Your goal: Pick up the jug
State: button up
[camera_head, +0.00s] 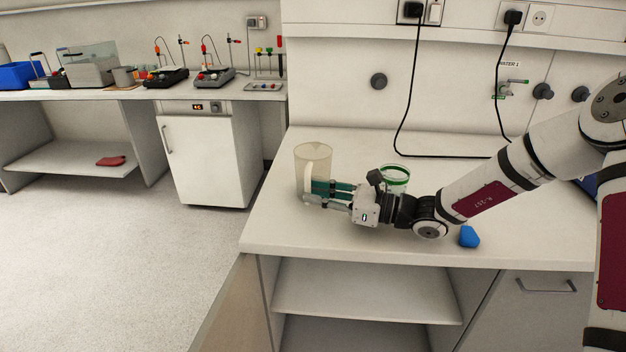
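The jug (318,156) is a translucent beige pitcher with a pale handle on its near side. It stands upright on the white bench top, near the left end. My gripper (313,192) reaches in from the right, low and level, with its fingers at the jug's lower part and handle. One finger with a teal pad overlaps the jug's lower body, and a grey fingertip is near the foot of the handle. I cannot tell whether the fingers touch or close on the handle. My gripper hides part of the jug's base.
A clear vessel with a green rim (396,175) stands just behind my wrist. A blue object (469,237) lies near the bench's front edge, below my arm. Black cables (408,90) hang down the wall behind. The bench (279,222) is clear left and front of the jug.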

aim_at(306, 179)
jog(key=x, duration=0.2)
jog(key=shift+a+f, duration=0.1)
jog(key=shift+a, duration=0.25)
jog(key=shift+c, duration=0.2)
grip_shut()
jog(key=shift+r, duration=0.95)
jog(key=shift+s+r, duration=0.2)
jog(key=shift+r, duration=0.8)
jog(key=s+a+r+p, duration=0.1)
jog(key=s+a+p, duration=0.1)
jog(key=s, duration=1.3)
jog(key=shift+a, duration=0.4)
